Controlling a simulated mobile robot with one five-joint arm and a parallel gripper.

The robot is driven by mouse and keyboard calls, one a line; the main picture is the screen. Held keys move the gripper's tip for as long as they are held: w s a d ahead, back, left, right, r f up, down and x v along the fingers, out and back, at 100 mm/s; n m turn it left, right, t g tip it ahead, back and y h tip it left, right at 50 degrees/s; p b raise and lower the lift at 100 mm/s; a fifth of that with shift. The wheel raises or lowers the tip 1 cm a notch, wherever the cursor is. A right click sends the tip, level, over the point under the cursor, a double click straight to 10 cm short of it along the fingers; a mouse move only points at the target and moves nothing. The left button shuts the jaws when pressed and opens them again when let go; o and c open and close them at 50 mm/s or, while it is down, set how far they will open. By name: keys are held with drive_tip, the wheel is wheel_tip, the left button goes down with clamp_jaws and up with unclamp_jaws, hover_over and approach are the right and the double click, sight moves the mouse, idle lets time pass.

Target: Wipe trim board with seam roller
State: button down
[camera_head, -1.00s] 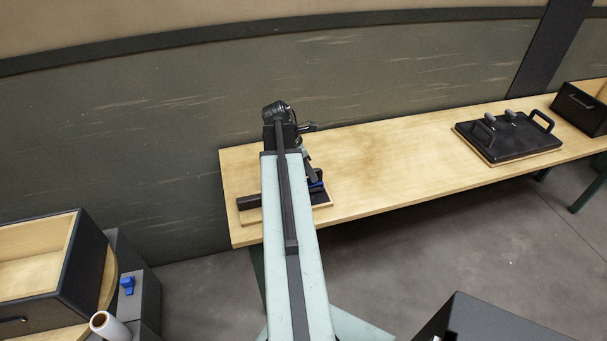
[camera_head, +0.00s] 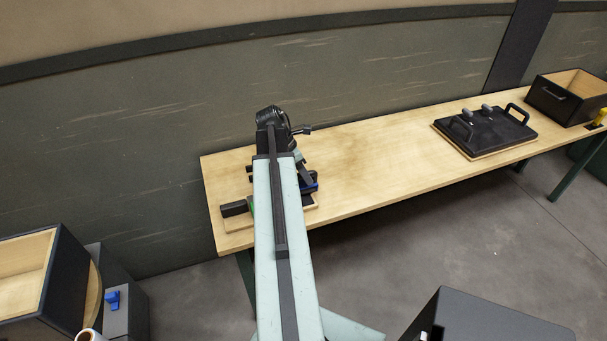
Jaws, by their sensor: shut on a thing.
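A thin light-wood board (camera_head: 240,224), which I take to be the trim board, lies flat at the left end of the long wooden bench. My arm crosses over it and hides its middle. My gripper (camera_head: 305,178) points down over the board's right part, mostly hidden behind my arm. Whether the tool touches the board cannot be told.
A black bar (camera_head: 235,208) lies on the board's left part. The wooden bench (camera_head: 375,160) is clear at its middle. A black handled press plate (camera_head: 490,132) and an open black box (camera_head: 568,98) stand at right. Another open box (camera_head: 25,275) is at lower left.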

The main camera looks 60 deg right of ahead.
drive_tip(key=shift+w+a, duration=3.8)
drive_tip(key=shift+w, duration=0.05)
drive_tip(key=shift+f, duration=0.1)
drive_tip(key=shift+s+d, duration=1.35)
drive_tip(key=shift+d, duration=0.1)
drive_tip(key=shift+s+d, duration=1.1)
drive_tip(key=shift+s, duration=0.15)
drive_tip(key=shift+s+d, duration=1.25)
drive_tip(key=shift+d, duration=0.1)
